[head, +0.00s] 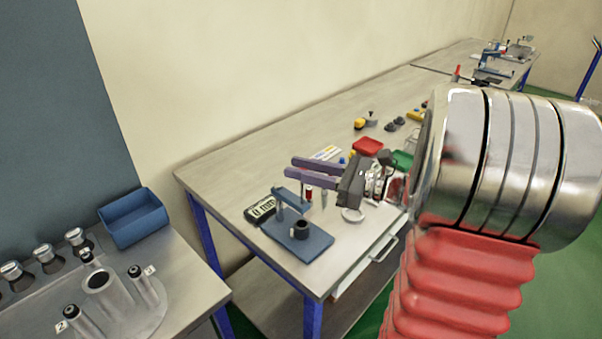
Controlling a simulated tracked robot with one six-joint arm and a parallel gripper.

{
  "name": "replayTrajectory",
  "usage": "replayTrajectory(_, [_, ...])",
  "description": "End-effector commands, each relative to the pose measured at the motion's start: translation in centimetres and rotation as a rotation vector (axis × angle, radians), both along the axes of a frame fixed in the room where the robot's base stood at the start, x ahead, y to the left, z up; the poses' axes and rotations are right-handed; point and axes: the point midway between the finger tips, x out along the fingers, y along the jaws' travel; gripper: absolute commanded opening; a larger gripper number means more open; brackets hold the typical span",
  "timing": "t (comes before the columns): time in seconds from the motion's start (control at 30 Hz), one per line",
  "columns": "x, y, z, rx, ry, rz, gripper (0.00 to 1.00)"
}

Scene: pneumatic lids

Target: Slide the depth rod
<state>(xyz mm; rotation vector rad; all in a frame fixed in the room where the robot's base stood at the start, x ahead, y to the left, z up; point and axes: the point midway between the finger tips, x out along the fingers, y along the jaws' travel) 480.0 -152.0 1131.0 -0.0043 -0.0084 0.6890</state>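My gripper (290,166) points left over the near end of the workbench. Its two purple fingers are apart, with nothing visible between them. Below it on the bench stands a blue fixture (318,243) with a flat base, posts and a blue top bar (292,199). A black cylinder (299,230) stands on the base. A dark display with a white screen (262,208) lies at the fixture's left. A thin upright rod (324,198) shows just below the fingers. I cannot tell for sure which part is the depth rod.
A white ring (352,215), a red tray (368,146) and a green tray (402,160) lie farther along the bench. A drawer (370,259) hangs under its edge. Another table at left holds a blue bin (133,218) and metal cylinders (103,291). My arm hides the right side.

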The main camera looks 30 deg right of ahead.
Motion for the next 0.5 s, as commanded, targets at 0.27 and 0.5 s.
replayTrajectory(0.27, [-0.04,0.10,-0.28,0.001,0.006,0.001,0.39])
replayTrajectory(0.5, [-0.21,-0.04,-0.36,0.001,0.008,0.001,0.39])
